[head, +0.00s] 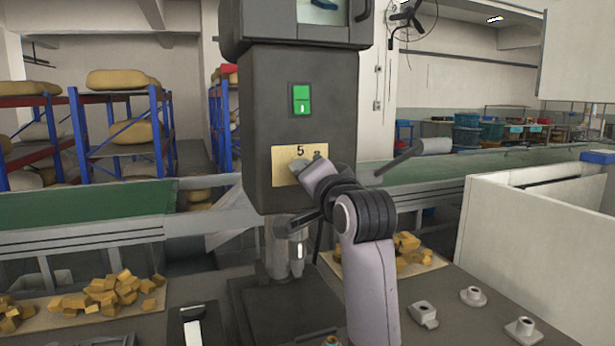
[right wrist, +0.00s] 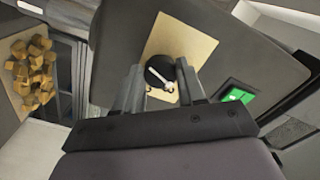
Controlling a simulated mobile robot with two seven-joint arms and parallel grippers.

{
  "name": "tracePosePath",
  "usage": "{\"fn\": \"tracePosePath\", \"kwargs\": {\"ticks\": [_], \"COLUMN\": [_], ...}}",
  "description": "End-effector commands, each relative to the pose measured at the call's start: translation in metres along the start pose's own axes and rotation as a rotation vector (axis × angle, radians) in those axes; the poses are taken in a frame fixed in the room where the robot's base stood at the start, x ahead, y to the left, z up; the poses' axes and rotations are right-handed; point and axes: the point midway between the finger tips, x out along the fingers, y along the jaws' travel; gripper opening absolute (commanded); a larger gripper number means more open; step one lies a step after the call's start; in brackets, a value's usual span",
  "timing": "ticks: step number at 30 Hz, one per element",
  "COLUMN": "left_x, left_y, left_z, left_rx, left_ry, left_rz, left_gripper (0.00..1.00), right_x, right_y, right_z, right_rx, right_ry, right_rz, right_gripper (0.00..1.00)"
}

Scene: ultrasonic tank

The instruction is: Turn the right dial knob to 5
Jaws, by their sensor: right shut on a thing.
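A yellow dial plate (head: 284,172) is on the front of a dark grey machine, with a "5" printed near its top. My right gripper (head: 303,168) reaches the plate from below right and hides the knob in the head view. In the right wrist view the round black knob (right wrist: 158,66) with a white pointer line sits on the yellow plate (right wrist: 192,42). The fingers of my right gripper (right wrist: 160,80) are on either side of the knob, shut on it. Only this one dial shows. The pointer's number cannot be read. My left gripper is not in view.
A green switch (head: 301,99) is above the plate. The machine column (head: 258,125) stands on a workbench (head: 440,318) with small metal parts (head: 473,296) at right. Trays of yellowish chunks (head: 110,292) lie at left and behind my arm. A white partition (head: 540,235) stands at right.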

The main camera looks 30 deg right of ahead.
Motion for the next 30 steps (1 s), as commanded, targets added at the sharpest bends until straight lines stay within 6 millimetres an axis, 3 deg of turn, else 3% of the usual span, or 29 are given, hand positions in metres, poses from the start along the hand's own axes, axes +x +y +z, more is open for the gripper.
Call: {"fn": "tracePosePath", "kwargs": {"ticks": [15, 30], "left_x": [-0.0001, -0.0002], "left_y": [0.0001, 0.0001], "left_z": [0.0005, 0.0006], "left_rx": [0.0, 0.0], "left_ry": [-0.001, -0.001], "left_rz": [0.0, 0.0], "left_gripper": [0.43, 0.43], "right_x": [0.0, 0.0], "right_y": [0.001, 0.001], "right_z": [-0.0001, 0.0], "right_rx": [-0.337, -0.399], "right_ry": [0.0, -0.001], "right_rz": [0.0, 0.0], "right_gripper": [0.09, 0.09]}}
